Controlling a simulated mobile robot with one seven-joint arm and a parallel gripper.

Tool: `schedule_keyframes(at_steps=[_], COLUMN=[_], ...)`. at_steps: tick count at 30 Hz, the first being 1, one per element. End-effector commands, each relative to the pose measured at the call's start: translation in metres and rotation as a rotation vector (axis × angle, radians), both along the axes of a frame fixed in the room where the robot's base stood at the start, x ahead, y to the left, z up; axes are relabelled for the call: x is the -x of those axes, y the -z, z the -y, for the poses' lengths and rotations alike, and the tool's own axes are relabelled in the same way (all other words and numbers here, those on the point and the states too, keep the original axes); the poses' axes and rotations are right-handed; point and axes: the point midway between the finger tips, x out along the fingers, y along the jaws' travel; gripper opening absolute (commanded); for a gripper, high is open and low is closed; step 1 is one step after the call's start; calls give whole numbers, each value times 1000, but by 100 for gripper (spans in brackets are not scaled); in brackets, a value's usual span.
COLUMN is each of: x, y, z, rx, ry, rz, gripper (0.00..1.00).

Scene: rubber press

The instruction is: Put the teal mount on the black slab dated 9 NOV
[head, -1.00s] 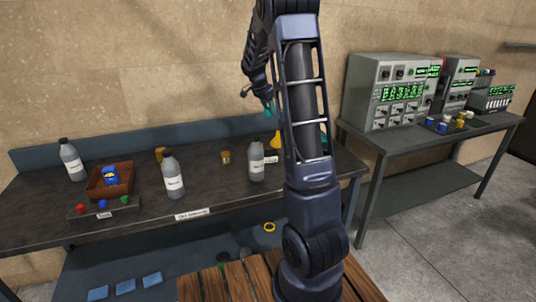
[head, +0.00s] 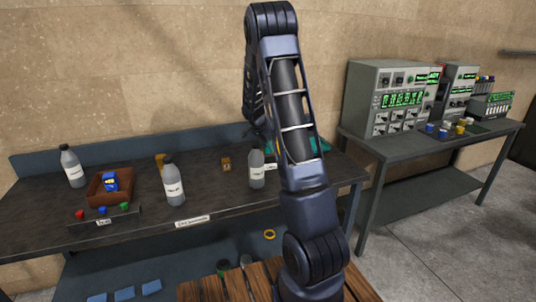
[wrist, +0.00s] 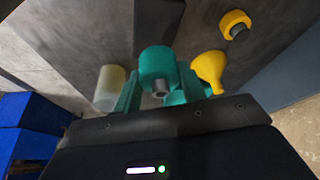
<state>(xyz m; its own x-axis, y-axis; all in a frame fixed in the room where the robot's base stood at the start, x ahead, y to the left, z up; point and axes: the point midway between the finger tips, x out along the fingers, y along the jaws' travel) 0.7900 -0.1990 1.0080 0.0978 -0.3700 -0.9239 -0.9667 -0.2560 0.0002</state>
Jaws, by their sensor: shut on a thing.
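The teal mount (wrist: 157,64), a short round teal piece with a metal stud, is held in my gripper (wrist: 158,92) in the wrist view. The gripper's jaws are shut on it, with teal parts on both sides. A small white label (head: 271,167) shows on the bench beside my arm, right of a grey bottle. Its writing is too small to read, and the slab under it is mostly hidden. I cannot make out a 9 NOV date anywhere.
Grey bottles (head: 173,182) stand on the dark bench (head: 60,225), with a brown tray (head: 97,197) at left. Teal pieces (head: 318,145) show behind my arm.

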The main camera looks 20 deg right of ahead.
Motion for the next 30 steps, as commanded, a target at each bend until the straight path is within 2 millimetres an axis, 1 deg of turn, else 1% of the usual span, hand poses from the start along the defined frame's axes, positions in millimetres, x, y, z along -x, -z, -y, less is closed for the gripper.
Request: schedule_keyframes(at_steps=[4,9,12,23,24,27,30], x=[0,0,0,0,0,0,0], y=[10,34,42,45,45,45,45], z=[0,0,0,0,0,0,0], rx=[0,0,1,0,0,0,0], ry=[-1,-1,-1,-1,-1,-1,-1], rz=[-1,-2,-3,0,0,0,0], gripper=[15,15,15,15,45,63,63])
